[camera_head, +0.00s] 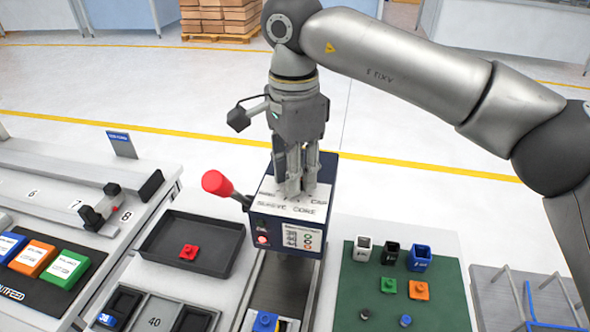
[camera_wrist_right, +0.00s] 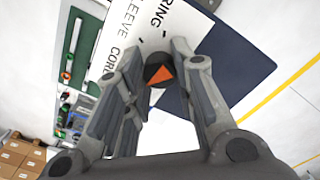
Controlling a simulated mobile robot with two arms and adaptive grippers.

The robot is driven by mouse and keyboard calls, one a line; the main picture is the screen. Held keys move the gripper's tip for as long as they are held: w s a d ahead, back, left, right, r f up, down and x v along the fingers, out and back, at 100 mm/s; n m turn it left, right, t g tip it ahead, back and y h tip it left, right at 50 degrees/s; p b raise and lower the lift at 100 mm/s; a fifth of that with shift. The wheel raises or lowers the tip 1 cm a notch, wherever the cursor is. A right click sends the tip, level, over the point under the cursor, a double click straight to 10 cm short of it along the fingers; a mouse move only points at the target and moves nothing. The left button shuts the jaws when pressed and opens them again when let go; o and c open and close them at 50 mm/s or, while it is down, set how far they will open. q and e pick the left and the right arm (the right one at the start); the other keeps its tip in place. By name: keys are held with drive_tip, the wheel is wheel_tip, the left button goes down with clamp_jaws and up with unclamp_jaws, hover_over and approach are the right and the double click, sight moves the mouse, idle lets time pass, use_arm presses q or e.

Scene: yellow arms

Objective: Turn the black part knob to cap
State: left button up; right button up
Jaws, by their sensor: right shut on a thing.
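The black part knob (camera_wrist_right: 157,70), round with an orange pointer mark, sits on the white label plate of a dark blue machine box (camera_head: 290,235). In the wrist view, the words RING, SLEEVE and CORE show around it. In the head view, the word CAP (camera_head: 318,198) is at the plate's right side. I cannot tell exactly which word the pointer faces. My right gripper (camera_head: 292,188) comes down on the plate from above and is shut on the knob; its fingers (camera_wrist_right: 166,62) stand on both sides of it. In the head view the fingers hide the knob. My left gripper is out of view.
A red-knobbed lever (camera_head: 217,184) sticks out left of the box. A dark tray (camera_head: 190,256) with a red part is at the left. A green mat (camera_head: 360,300) with several cups and parts is at the right. My right arm spans the upper right.

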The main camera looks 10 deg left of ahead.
drive_tip(key=shift+r, duration=0.15)
drive_tip(key=o, duration=1.1)
drive_tip(key=shift+c, duration=0.2)
wheel_tip(320, 180, up, 12)
drive_tip(key=shift+w+a, duration=0.1)
